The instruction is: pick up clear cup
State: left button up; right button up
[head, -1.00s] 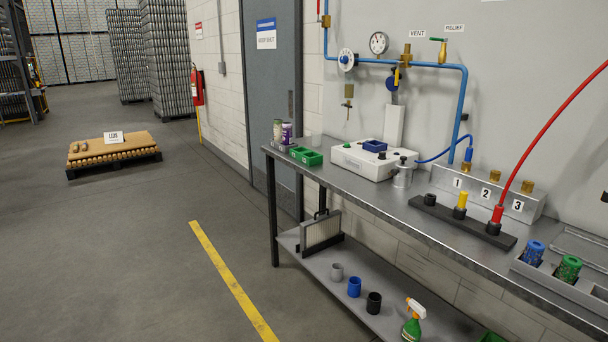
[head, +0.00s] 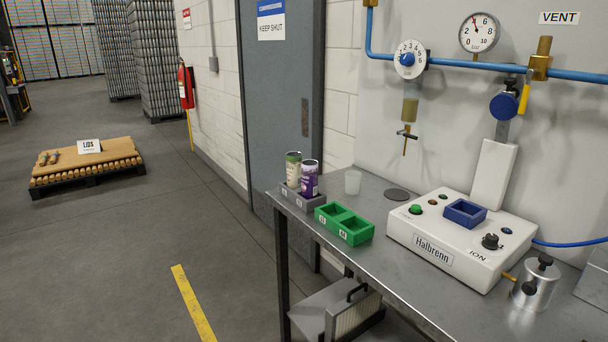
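The clear cup (head: 353,182) is small, translucent and upright. It stands on the metal bench (head: 372,225) near its far left end, close to the wall. It is behind the green two-compartment tray (head: 345,224) and to the right of two printed cans, one green and white (head: 293,170) and one purple (head: 309,180). The cans stand in a grey holder (head: 297,199). The cup looks empty and nothing touches it. Neither of my grippers is in the head view.
A white Halbrenn box (head: 450,245) with a blue tray (head: 465,212) on top stands right of the cup. A dark disc (head: 397,194) lies between them. A metal canister (head: 536,284) is at the right.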

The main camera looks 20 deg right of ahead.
aim_at(352, 179)
jog(key=i+j, duration=0.1)
jog(key=i, duration=0.85)
